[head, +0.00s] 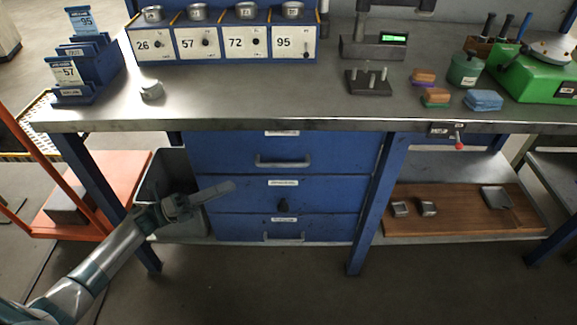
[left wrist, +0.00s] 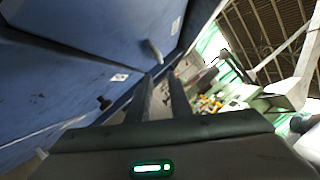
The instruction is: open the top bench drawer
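The top bench drawer (head: 230,150) is a blue front under the bench top, flush with the frame and shut. Its grey bar handle (head: 283,162) is in plain view. My right gripper is in neither view.
A grey bin (head: 155,178) stands left of the drawers, behind my left arm. A blue bench leg (head: 372,200) stands to the right. The floor in front is clear.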

